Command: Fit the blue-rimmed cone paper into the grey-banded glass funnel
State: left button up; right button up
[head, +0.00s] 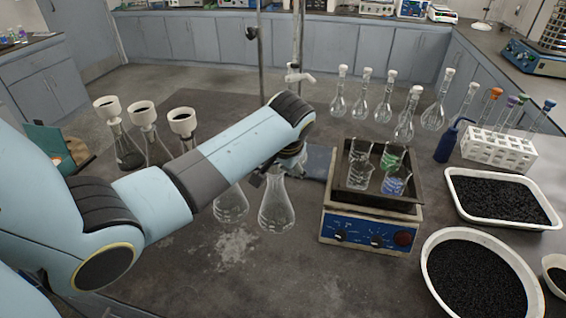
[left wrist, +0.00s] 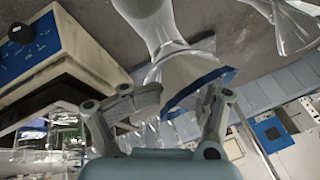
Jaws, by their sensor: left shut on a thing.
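In the left wrist view, the pale cone paper (left wrist: 184,70) shows its blue rim and lies tilted across the picture between the fingers of my left gripper (left wrist: 178,108). The gripper is shut on it near the rim. The cone's narrow end points toward a clear glass flask (left wrist: 148,22). My right gripper is not in view.
Another conical flask (head: 231,203) stands to the left. A blue hotplate (head: 365,232) bearing a tray of beakers stands to the right. A retort stand (head: 299,35) rises behind, and flasks with white funnels (head: 143,112) stand at left.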

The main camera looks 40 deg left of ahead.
pick_arm(q)
jog(key=o, duration=1.3)
jog(key=shift+s+f, duration=0.25)
jog(key=shift+f, duration=0.1)
jog(key=shift+o, duration=0.2)
jog(key=shift+a, duration=0.1)
jog(key=shift+w+r, duration=0.1)
jog(key=shift+w+r+p, duration=0.1)
jog(key=shift+r+p, duration=0.5)
jog(key=shift+r, duration=2.5)
